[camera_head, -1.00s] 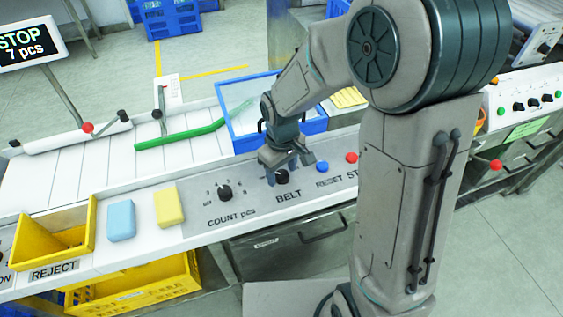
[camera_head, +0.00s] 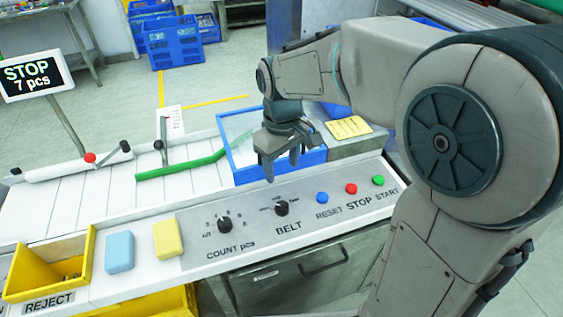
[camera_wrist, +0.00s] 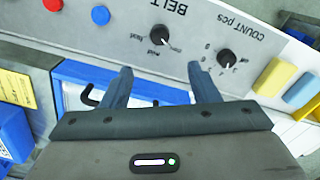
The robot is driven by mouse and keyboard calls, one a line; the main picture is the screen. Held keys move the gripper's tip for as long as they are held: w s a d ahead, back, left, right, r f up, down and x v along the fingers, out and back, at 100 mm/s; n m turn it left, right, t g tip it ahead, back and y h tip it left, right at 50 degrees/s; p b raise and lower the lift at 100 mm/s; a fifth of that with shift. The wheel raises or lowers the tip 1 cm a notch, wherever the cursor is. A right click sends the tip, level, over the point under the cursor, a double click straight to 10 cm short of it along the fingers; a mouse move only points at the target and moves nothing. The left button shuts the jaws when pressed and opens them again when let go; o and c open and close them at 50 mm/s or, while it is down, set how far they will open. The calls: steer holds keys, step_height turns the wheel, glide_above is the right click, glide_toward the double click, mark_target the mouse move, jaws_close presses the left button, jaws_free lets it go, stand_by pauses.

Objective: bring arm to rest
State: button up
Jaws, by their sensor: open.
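My gripper (camera_head: 283,168) is open and empty. In the head view it hangs above the control panel (camera_head: 262,240) and in front of the blue tray (camera_head: 233,170), clear of the BELT knob (camera_head: 282,208). In the wrist view the two fingers of my gripper (camera_wrist: 160,85) are spread apart with nothing between them. The BELT knob (camera_wrist: 159,34) lies beyond the fingertips there. The COUNT knob (camera_wrist: 226,58) is to the right of the fingers. My arm is bent and reaches in from the right side of the head view.
The display (camera_head: 33,73) reads STOP, 7 pcs. RESET (camera_head: 322,198), STOP (camera_head: 351,189) and START (camera_head: 378,181) buttons line the panel. A blue block (camera_head: 119,252), a yellow block (camera_head: 168,238) and a yellow reject bin (camera_head: 88,257) stand left. A green bar (camera_head: 180,165) crosses the white belt.

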stand_by(0.4)
steer(key=s+d+m+t, duration=0.2)
steer(key=s+d+m, duration=0.6)
steer(key=s+d, duration=0.4)
steer(key=shift+s+r+t, duration=0.3)
steer(key=shift+r+t, duration=0.05)
steer(key=shift+t, duration=0.05)
stand_by(1.4)
